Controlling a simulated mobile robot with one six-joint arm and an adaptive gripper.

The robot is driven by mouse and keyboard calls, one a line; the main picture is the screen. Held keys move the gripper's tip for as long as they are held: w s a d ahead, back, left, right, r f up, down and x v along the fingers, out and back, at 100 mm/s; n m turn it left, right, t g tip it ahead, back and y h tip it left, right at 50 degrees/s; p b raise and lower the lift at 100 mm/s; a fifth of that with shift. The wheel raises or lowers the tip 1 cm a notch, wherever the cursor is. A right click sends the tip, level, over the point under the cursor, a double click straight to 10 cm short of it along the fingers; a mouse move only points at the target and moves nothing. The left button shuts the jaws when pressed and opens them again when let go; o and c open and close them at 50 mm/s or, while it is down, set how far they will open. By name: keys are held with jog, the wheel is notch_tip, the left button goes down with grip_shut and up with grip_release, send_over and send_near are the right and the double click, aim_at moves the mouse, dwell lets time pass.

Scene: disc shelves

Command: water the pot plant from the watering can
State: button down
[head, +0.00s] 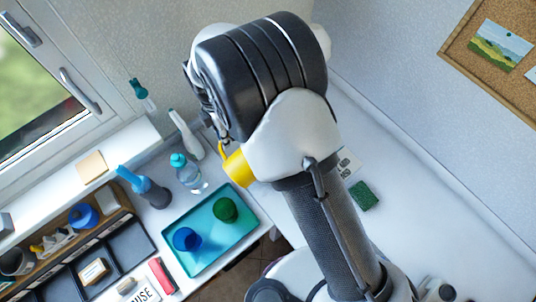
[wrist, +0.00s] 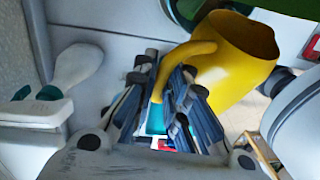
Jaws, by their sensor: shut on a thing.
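The yellow watering can (wrist: 240,60) is in my gripper (wrist: 165,100). In the wrist view my fingers are shut around its curved handle, and its open rim faces up to the right. In the head view only part of the yellow can (head: 238,167) shows beside my arm, which hides the rest and most of my gripper. The can appears to be held above the white surface. I cannot make out a pot plant with certainty in either view.
A teal tray (head: 207,257) holds a blue cup (head: 186,239) and a green cup (head: 226,209). A green sponge (head: 364,195) lies right of my arm.

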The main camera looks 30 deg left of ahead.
jog(key=shift+w+d+r+g, duration=0.1)
jog(key=shift+w+r+g, duration=0.15)
jog(key=shift+g, duration=0.05)
dwell(0.9)
